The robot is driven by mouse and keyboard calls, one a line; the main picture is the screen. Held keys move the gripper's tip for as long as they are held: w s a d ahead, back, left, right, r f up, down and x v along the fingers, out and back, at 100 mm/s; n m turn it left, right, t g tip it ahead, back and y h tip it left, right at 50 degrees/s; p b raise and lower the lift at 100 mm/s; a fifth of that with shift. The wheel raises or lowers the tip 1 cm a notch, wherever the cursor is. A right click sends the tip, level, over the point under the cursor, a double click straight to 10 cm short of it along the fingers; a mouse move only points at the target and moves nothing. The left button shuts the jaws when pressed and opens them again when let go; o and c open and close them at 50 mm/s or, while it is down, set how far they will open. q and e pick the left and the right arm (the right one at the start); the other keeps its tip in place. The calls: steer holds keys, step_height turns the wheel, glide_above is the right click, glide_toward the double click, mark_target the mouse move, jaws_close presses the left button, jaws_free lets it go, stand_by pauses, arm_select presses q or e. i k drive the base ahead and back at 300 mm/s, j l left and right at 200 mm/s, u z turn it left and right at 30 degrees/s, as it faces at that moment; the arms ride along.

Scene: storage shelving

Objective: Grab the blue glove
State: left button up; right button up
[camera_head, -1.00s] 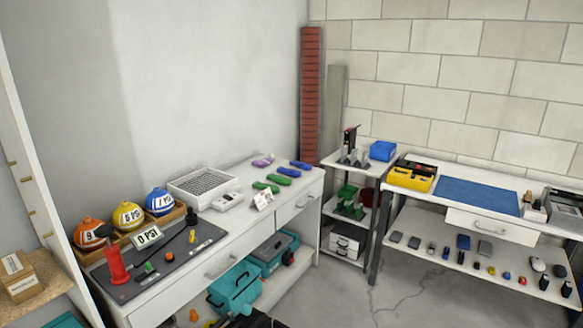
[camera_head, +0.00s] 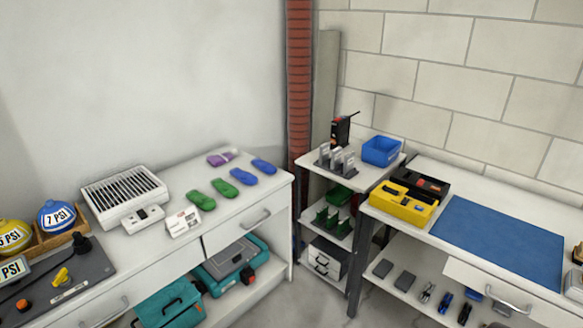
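Two small blue items that look like folded gloves lie on the right part of the white workbench top. One blue glove (camera_head: 243,177) is nearer and the other blue glove (camera_head: 264,166) lies behind it to the right, close to the bench's right end. They lie flat and apart from each other.
Two green gloves (camera_head: 224,188) and a purple glove (camera_head: 221,159) lie beside the blue ones. A white card (camera_head: 183,222) and a white device with a grille (camera_head: 124,194) stand to the left. A shelf unit (camera_head: 342,177) adjoins the right end.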

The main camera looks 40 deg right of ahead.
mark_target(245, 177)
steer(key=i+l, duration=0.1)
steer(key=l, duration=0.25)
steer(key=i+l+z, duration=0.1)
steer(key=l, duration=0.2)
steer(key=i+l, duration=0.15)
steer(key=l, duration=0.2)
steer(key=i+l+z, duration=0.1)
steer(key=l, duration=0.25)
steer(key=i, duration=0.05)
